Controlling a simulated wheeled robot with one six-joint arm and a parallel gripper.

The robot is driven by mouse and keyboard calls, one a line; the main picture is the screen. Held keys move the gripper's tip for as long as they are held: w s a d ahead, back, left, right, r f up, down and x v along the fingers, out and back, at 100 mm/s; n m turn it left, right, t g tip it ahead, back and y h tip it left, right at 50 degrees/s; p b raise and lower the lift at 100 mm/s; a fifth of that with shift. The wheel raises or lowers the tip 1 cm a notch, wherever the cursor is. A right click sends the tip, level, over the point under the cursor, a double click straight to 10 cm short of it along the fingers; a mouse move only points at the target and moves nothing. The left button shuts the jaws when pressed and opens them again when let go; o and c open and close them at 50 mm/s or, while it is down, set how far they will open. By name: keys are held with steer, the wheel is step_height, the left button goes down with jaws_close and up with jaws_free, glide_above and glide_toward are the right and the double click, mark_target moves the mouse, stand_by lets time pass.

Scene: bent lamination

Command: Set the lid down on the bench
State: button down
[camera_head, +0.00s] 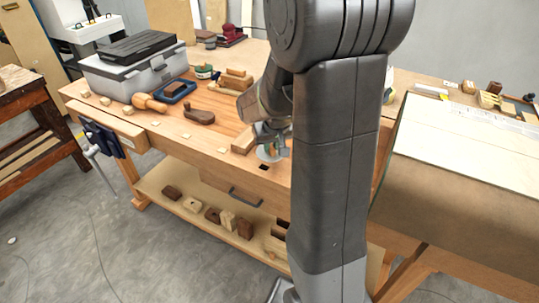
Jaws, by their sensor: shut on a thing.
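My gripper (268,142) is low over the front part of the wooden bench (172,128), close beside my dark arm column. It is shut on a small round thing with a pale and greenish surface, which looks like the lid (266,155). The gripper's fingers and my arm hide part of the lid. I cannot tell whether the lid touches the bench top. A small green and white tin (203,72) stands further back on the bench, left of the gripper.
A large pale-topped box (470,145) fills the right.

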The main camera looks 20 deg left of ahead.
mark_target(272, 149)
steer(key=shift+f, duration=1.95)
steer(key=shift+f, duration=0.15)
steer(key=c, duration=1.4)
jaws_free()
steer(key=shift+r, duration=0.35)
steer(key=v, duration=1.1)
steer(key=shift+s+d+r, duration=0.2)
steer(key=shift+r, duration=0.05)
steer(key=shift+o, duration=0.5)
